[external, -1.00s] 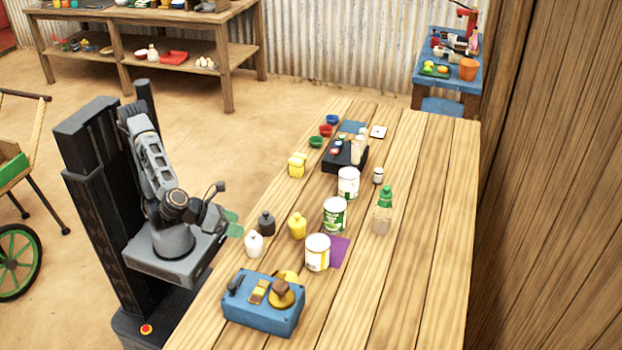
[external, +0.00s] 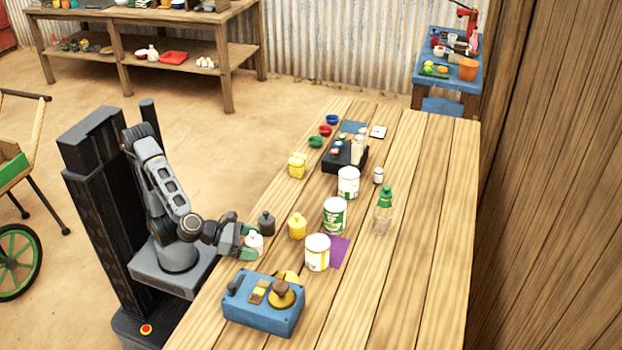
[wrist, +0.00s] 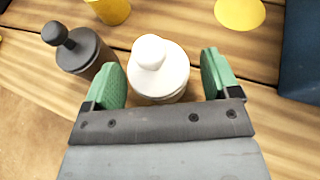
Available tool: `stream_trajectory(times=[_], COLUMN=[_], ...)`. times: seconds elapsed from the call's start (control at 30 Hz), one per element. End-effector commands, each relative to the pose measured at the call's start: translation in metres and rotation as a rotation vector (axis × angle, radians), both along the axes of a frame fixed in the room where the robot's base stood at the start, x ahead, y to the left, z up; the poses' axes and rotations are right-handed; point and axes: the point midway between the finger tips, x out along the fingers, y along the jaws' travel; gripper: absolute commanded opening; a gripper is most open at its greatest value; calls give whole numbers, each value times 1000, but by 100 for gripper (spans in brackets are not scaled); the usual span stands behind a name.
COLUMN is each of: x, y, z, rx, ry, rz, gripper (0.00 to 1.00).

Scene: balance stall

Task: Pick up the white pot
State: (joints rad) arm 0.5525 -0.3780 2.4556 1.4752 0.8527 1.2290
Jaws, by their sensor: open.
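The white pot (wrist: 158,72) is a small rounded jar with a knobbed lid, standing upright on the wooden table. In the wrist view it sits between the two green fingers of my gripper (wrist: 163,80), closer to the left finger. In the external view my gripper (external: 246,242) is low at the table's near left edge, and its fingers partly hide the white pot (external: 254,239). My gripper is open, with a gap visible on the right side of the pot.
A black pot (wrist: 78,50) stands just left of my left finger. A yellow pot (external: 297,226) stands beyond it. A blue box (external: 263,305) with a yellow disc is at the table's near end. White cans (external: 317,252) stand to the right.

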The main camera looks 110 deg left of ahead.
Motion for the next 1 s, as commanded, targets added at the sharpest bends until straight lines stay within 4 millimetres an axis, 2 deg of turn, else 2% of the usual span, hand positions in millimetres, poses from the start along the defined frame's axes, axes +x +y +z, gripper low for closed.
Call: stream_trajectory(times=[0.1, 0.37, 1.0], x=[7, 8, 8], y=[3, 4, 3], z=[-4, -3, -3], rx=[0, -1, -1], ry=[0, -1, -1], rz=[1, -1, -1], gripper=[82, 82, 22])
